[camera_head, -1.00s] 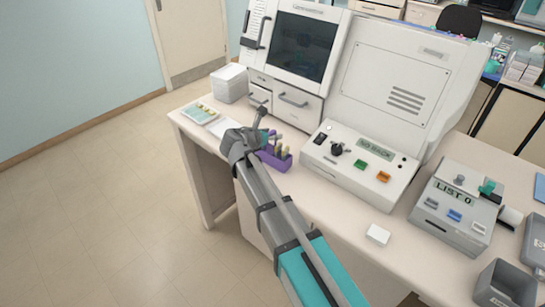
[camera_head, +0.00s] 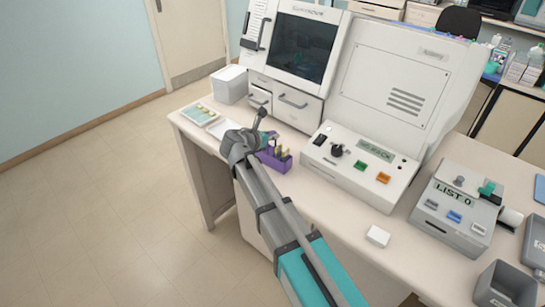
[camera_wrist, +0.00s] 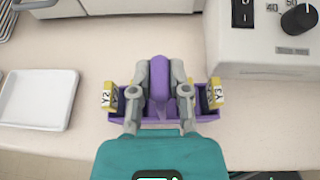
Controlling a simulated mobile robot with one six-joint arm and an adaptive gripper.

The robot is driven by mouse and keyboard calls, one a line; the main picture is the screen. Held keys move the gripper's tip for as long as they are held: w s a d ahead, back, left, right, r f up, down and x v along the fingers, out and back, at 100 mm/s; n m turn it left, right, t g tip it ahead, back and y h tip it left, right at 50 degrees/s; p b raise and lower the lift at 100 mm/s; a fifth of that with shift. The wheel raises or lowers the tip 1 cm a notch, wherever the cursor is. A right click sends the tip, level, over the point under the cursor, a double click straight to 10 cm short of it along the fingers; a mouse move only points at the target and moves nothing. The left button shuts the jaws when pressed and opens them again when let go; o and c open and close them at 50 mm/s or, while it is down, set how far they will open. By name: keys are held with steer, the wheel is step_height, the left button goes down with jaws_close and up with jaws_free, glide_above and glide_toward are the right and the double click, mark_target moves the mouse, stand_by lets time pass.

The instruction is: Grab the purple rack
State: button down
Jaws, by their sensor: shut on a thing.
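The purple rack (camera_head: 280,163) stands on the bench in front of the white machine, partly hidden behind my arm in the head view. In the wrist view the purple rack (camera_wrist: 154,124) lies straight ahead, with a raised purple handle in its middle. Yellow-labelled pieces marked Y2 (camera_wrist: 107,98) and Y3 (camera_wrist: 215,94) sit at its two ends. My gripper (camera_wrist: 159,92) has one finger on each side of the handle and is shut on it. In the head view my gripper (camera_head: 262,137) is at the rack, its fingertips mostly hidden.
A white tray (camera_wrist: 38,100) lies left of the rack. A control panel with a black knob (camera_wrist: 299,19) is close on the right. A machine with drawers (camera_head: 292,101) stands behind. Bare bench shows in front of the control panel, around a small white block (camera_head: 378,236).

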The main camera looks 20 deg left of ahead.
steer(key=shift+r, duration=0.2)
step_height(320, 180, up, 3)
steer(key=p, duration=0.3)
steer(key=s+d+r+p, duration=0.5)
steer(key=s+r+p, duration=0.4)
steer(key=s, duration=0.4)
steer(key=shift+d+r+p, duration=0.2)
steer(key=shift+r+p, duration=0.1)
steer(key=shift+p, duration=0.2)
steer(key=shift+w, duration=0.1)
